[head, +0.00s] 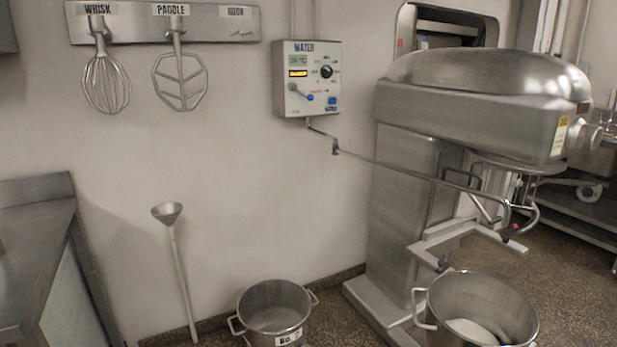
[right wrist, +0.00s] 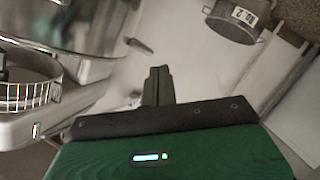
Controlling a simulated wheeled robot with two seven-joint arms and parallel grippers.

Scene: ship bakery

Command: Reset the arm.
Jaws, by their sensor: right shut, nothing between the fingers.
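My right gripper (right wrist: 157,82) shows in the right wrist view, its dark fingers together with nothing between them, in front of its green housing. It appears clear of the things around it. Neither of my grippers shows in the head view, and my left gripper is in neither view.
A large steel mixer (head: 470,95) stands at right, with a bowl (head: 478,290) at its foot. A labelled pot (head: 275,300) stands by the wall; it also shows in the right wrist view (right wrist: 235,25). A water panel (head: 306,80) and tool rack (head: 215,25) hang on the wall.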

